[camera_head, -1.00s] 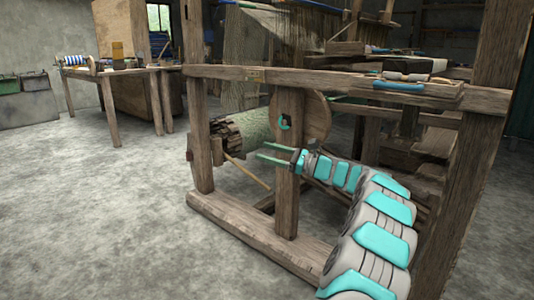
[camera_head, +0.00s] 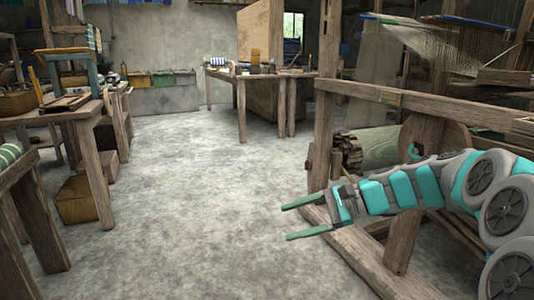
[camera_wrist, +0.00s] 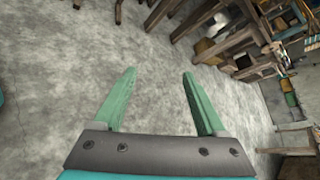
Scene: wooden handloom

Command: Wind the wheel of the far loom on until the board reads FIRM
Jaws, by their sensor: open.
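A wooden loom frame (camera_head: 400,98) stands at the right of the head view, with warp threads (camera_head: 450,48) at its upper right. Low in it is a cloth roller (camera_head: 380,147) with a toothed wooden wheel (camera_head: 347,150) at its left end. A round wooden disc (camera_head: 432,138) sits behind the post, partly hidden by my arm. My gripper (camera_head: 287,222) is open and empty, over the bare floor left of the loom's lower beam. Its two green fingers also show apart in the wrist view (camera_wrist: 158,92). I see no board reading FIRM, and cannot tell which loom is the far one.
A table (camera_head: 242,77) with small items stands at the back. A wooden bench (camera_head: 60,113) with a basket is at the left, a wooden box (camera_head: 76,200) under it. Coloured bins (camera_head: 162,78) hang on the back wall. The grey floor (camera_head: 180,190) between is clear.

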